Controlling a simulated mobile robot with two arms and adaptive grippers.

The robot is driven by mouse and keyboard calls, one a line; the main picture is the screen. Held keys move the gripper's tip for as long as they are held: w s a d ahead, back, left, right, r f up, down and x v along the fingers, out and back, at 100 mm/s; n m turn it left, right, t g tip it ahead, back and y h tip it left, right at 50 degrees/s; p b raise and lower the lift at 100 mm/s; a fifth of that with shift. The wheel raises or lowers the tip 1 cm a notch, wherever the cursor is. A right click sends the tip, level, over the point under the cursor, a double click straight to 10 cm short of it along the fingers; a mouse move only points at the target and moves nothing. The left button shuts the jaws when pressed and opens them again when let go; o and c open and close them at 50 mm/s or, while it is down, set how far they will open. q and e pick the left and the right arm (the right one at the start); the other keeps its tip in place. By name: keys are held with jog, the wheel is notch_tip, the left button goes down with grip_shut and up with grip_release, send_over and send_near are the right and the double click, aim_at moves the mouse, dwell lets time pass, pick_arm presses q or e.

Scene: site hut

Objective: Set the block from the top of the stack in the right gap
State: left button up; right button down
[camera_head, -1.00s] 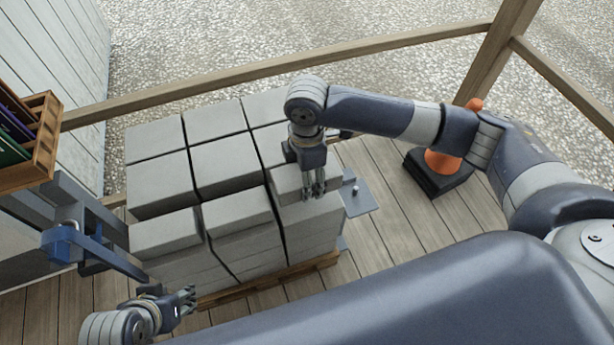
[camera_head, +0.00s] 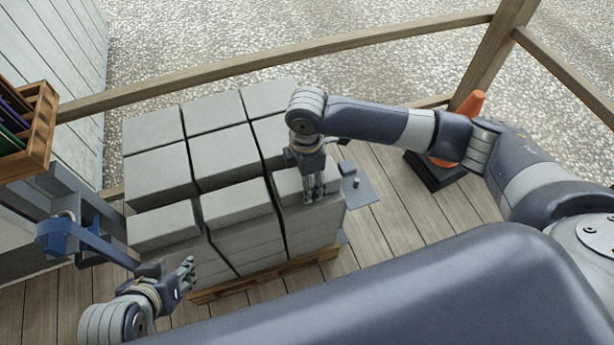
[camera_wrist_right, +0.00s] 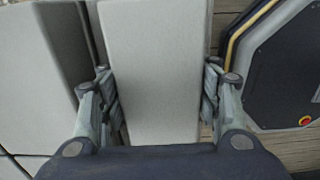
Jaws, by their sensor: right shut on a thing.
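Pale grey blocks (camera_head: 226,152) stand packed in rows, forming a stack on a wooden pallet (camera_head: 265,276). My right gripper (camera_head: 314,196) points down at the front right top block (camera_head: 287,181) and is shut on it. In the right wrist view, the gripper's fingers (camera_wrist_right: 160,108) press on both long sides of this block (camera_wrist_right: 155,60). It appears to rest on the stack; its underside is hidden. I cannot make out the right gap. My left gripper (camera_head: 188,270) is by the stack's front left face, apparently empty; its opening is unclear.
A wooden rail (camera_head: 270,68) runs behind the stack. An orange cone (camera_head: 472,104) stands behind my right arm. A blue-grey metal frame (camera_head: 85,235) and a wooden rack (camera_head: 38,135) are at left. A flat grey plate (camera_head: 362,192) lies right of the stack.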

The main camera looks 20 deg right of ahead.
jog(key=shift+r, duration=0.1)
jog(key=shift+c, duration=2.3)
grip_release()
notch_tip(320, 180, up, 12)
jog(key=shift+f, duration=0.1)
